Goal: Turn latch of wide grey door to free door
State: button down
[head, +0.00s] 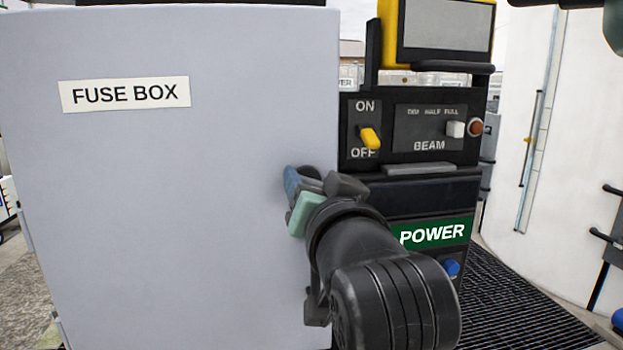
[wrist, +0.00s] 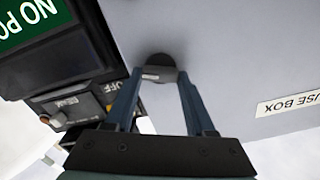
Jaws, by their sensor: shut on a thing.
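The wide grey door (head: 150,210) carries a FUSE BOX label and fills the left half of the head view. It also shows in the wrist view (wrist: 230,60). Its latch (wrist: 158,62) is a dark round knob with a crossbar, near the door edge beside the control panel. My gripper (head: 304,192) is at the latch, with one blue-grey finger on each side of the crossbar, shut on it. In the wrist view the crossbar lies across the picture between the fingertips. In the head view my gripper and wrist hide most of the latch.
A black control panel (head: 440,172) with a yellow ON/OFF switch (head: 370,138), a white BEAM knob (head: 455,129) and a green POWER sign (head: 432,233) stands close to the right of the door. A dark floor grating (head: 515,310) lies at the lower right.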

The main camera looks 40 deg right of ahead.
jog(key=m, duration=0.3)
jog(key=shift+m+p, duration=0.4)
jog(key=m, duration=0.3)
jog(key=shift+d+f, duration=0.1)
jog(key=m, duration=0.6)
jog(key=shift+s+f+m, duration=0.1)
jog(key=shift+f+m, duration=0.05)
jog(key=shift+m, duration=0.45)
jog(key=shift+c, duration=1.2)
grip_release()
jog(key=shift+s, duration=0.1)
